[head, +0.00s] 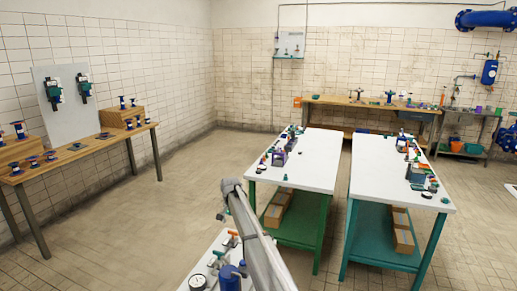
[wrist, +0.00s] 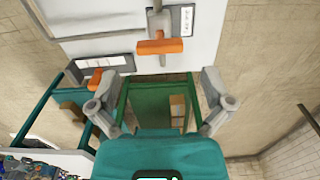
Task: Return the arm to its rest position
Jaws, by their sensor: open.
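My gripper (wrist: 165,75) shows in the wrist view with its two grey fingers spread wide apart. Nothing is held between them. Its teal body fills the bottom middle of that view. Beyond the fingers are a white surface with an orange-handled fitting (wrist: 160,47) and a green table frame (wrist: 124,100). The fingers look apart from the fitting, though the distance is hard to judge. In the head view, my grey arm rises from the bottom middle, and the gripper itself cannot be made out there.
Two white-topped tables (head: 312,160) (head: 385,178) carry small fittings, with a narrow gap between them. A near bench (head: 208,262) with a gauge and valves stands at the bottom. A wooden bench (head: 83,152) lines the left wall. The floor (head: 120,230) between is clear.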

